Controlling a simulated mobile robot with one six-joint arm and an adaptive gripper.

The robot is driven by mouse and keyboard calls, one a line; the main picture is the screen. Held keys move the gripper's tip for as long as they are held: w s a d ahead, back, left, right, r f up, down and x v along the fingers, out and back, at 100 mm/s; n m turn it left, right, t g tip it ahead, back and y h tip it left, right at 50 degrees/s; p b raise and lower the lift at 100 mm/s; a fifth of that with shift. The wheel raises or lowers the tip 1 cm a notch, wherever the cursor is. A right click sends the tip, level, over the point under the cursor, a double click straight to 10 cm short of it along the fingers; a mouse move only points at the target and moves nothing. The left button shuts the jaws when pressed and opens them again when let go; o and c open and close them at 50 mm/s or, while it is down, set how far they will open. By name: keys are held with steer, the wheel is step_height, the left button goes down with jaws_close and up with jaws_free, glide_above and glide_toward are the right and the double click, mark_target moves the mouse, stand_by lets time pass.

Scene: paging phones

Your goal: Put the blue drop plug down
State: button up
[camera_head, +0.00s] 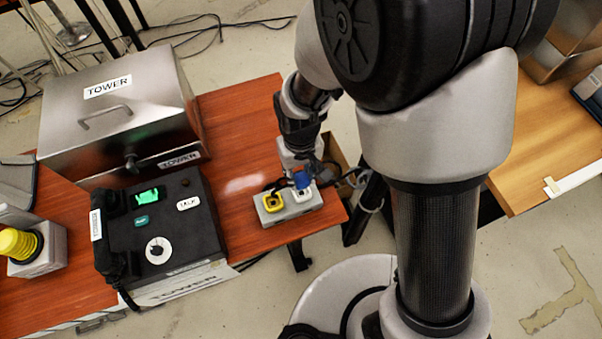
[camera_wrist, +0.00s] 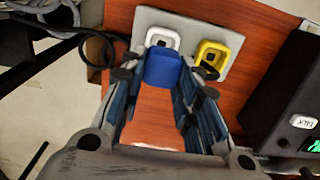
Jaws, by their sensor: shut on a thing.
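The blue drop plug (camera_wrist: 162,68) is between the fingertips of my gripper (camera_wrist: 165,84), which is shut on it. In the head view the blue plug (camera_head: 302,179) shows at the white socket (camera_head: 303,193) of a grey two-socket block (camera_head: 288,212). In the wrist view the plug overlaps the lower edge of the white socket (camera_wrist: 160,38). I cannot tell whether it is in the socket or just above it. The yellow socket (camera_head: 272,203) sits beside the white one and looks empty. My gripper (camera_head: 301,172) comes down from behind the block.
A black paging phone (camera_head: 160,225) with a green-lit button stands left of the block. A steel box marked TOWER (camera_head: 120,105) is behind it. A yellow beacon (camera_head: 20,243) is at far left. The red-brown table (camera_head: 240,120) is clear behind the block. Dark cables lie right of the block.

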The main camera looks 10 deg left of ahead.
mark_target(300, 181)
steer(key=shift+f+b, duration=0.65)
steer(key=shift+f, duration=1.35)
steer(key=shift+f+b, duration=0.3)
steer(key=shift+f, duration=0.05)
steer(key=o, duration=1.1)
steer(key=shift+r, duration=0.15)
step_height(300, 181, up, 12)
steer(key=p, duration=0.4)
steer(key=shift+r+p, duration=0.2)
steer(key=shift+p, duration=0.15)
steer(key=s+d+r+m+t, duration=0.2)
steer(key=d+r, duration=0.6)
steer(key=s+d+r+m+t, duration=0.1)
steer(key=s+d+r+m, duration=0.1)
steer(key=d+r, duration=0.65)
steer(key=s+d+r, duration=0.1)
steer(key=s, duration=0.1)
steer(key=s+d+r+m+t, duration=0.1)
steer(key=s+d, duration=0.1)
steer(key=s+d+r+m, duration=0.1)
steer(key=s, duration=0.1)
steer(key=shift+d+r+t, duration=0.25)
steer(key=shift+r+t, duration=0.05)
steer(key=shift+r, duration=0.1)
